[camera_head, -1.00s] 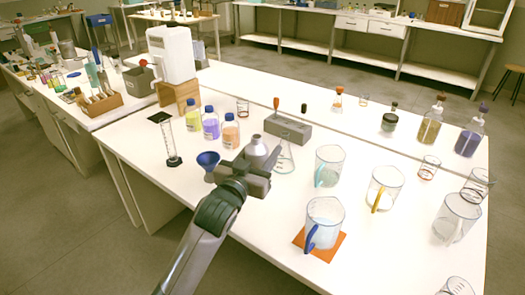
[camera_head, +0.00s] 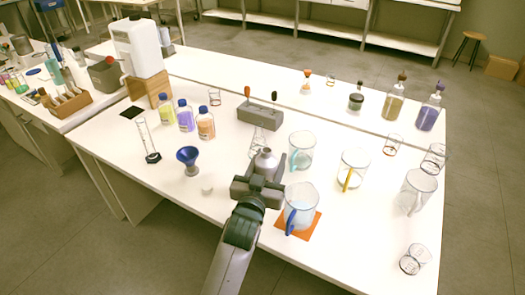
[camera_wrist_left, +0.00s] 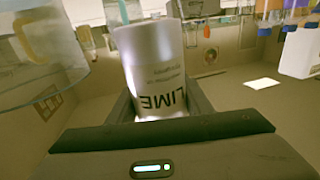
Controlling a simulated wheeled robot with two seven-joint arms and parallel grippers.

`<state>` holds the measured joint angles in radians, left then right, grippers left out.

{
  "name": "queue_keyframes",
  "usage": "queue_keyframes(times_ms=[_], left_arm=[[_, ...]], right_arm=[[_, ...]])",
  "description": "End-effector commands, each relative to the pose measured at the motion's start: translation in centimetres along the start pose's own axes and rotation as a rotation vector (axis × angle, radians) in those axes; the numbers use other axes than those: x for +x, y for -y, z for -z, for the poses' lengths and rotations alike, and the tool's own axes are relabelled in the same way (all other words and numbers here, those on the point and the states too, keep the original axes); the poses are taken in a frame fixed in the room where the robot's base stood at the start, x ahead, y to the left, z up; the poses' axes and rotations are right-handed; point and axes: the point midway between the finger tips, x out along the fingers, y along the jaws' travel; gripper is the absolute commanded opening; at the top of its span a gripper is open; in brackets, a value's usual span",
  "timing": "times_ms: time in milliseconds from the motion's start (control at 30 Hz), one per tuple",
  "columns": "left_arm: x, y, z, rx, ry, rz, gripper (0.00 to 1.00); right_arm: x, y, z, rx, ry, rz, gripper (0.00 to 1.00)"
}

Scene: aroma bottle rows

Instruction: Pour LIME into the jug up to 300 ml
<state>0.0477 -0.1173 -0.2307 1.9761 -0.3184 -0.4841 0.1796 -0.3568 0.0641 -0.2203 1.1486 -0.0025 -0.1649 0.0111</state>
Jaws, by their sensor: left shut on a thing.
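My left gripper (camera_head: 261,184) is shut on a grey metal bottle (camera_head: 264,163), held upright with its neck up. In the left wrist view the bottle (camera_wrist_left: 152,60) shows the word LIME, upside down in the picture, between the fingers. A clear jug with a blue handle (camera_head: 301,203) stands on an orange mat (camera_head: 316,224), just right of the bottle. The bottle is beside the jug, not over it. The jug looks pale inside; I cannot read its level. My right gripper is not in view.
Jugs with teal (camera_head: 301,151) and yellow (camera_head: 353,172) handles stand behind and to the right. A blue funnel (camera_head: 187,158) and a measuring cylinder (camera_head: 148,142) are at left. A small white round thing (camera_head: 207,190) lies near the front edge. A grey box (camera_head: 259,117) stands behind.

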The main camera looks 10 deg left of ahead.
Motion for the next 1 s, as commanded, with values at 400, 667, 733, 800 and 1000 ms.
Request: queue_keyframes(times_ms=[400, 667, 733, 800, 1000], left_arm=[[-0.01, -0.1, 0.04, 0.0, -0.002, 0.0, 0.14], [-0.02, -0.12, 0.05, 0.006, -0.003, 0.0, 0.14], [-0.02, -0.14, 0.06, 0.009, -0.004, 0.0, 0.14], [-0.02, -0.15, 0.07, 0.013, -0.005, 0.0, 0.14], [-0.03, -0.2, 0.1, 0.028, -0.008, 0.0, 0.14]], right_arm=[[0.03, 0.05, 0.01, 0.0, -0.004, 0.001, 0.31], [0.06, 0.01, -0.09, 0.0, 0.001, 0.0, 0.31], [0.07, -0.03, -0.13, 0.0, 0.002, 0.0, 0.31], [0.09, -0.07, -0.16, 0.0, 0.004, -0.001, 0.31], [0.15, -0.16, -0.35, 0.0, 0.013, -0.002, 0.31]])
